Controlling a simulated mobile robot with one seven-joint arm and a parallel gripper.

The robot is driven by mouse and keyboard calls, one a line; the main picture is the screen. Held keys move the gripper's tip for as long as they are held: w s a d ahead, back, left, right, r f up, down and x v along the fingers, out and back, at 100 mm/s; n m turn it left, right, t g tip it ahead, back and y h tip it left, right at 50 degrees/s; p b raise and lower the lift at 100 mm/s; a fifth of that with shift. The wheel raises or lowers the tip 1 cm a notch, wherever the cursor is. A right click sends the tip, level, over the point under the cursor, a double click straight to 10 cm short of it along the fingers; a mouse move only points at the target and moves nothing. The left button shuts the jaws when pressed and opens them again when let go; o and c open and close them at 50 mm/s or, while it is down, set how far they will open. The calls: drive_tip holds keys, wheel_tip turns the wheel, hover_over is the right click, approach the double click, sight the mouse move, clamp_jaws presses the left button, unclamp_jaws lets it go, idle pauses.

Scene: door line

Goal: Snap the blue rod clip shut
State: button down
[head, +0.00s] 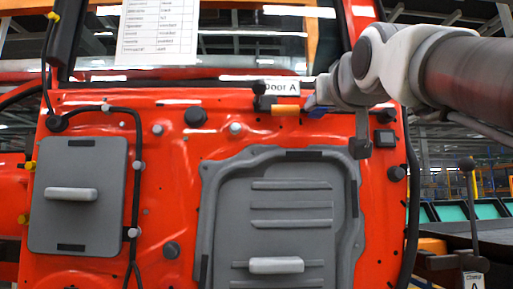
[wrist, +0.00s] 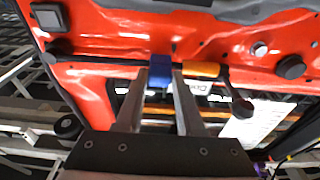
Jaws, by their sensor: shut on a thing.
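The blue rod clip (wrist: 160,68) sits near the top edge of the red door, in line with a thin dark rod. It shows as a small blue patch (head: 318,111) in the head view, partly covered by my gripper. My gripper (wrist: 160,80) has one grey finger on each side of the blue clip and is shut on it. An orange piece (wrist: 201,69) lies just right of the clip in the wrist view, and left of it in the head view (head: 286,108). I cannot tell whether the clip is open or closed around the rod.
The red door panel (head: 180,190) carries a grey cover with a handle (head: 78,195), a large ribbed grey panel (head: 290,205), dark cables and several round plugs. A "Door A" label (head: 282,88) is just above the orange piece. A paper sheet (head: 158,32) hangs above left.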

drive_tip(key=shift+t+b, duration=0.4)
drive_tip(key=shift+b, duration=0.05)
drive_tip(key=c, duration=0.5)
unclamp_jaws()
drive_tip(key=shift+w+f, duration=0.1)
drive_tip(key=v, duration=1.7)
drive_tip(key=shift+s+p, duration=0.25)
drive_tip(key=shift+p, duration=0.15)
drive_tip(key=shift+w, duration=0.1)
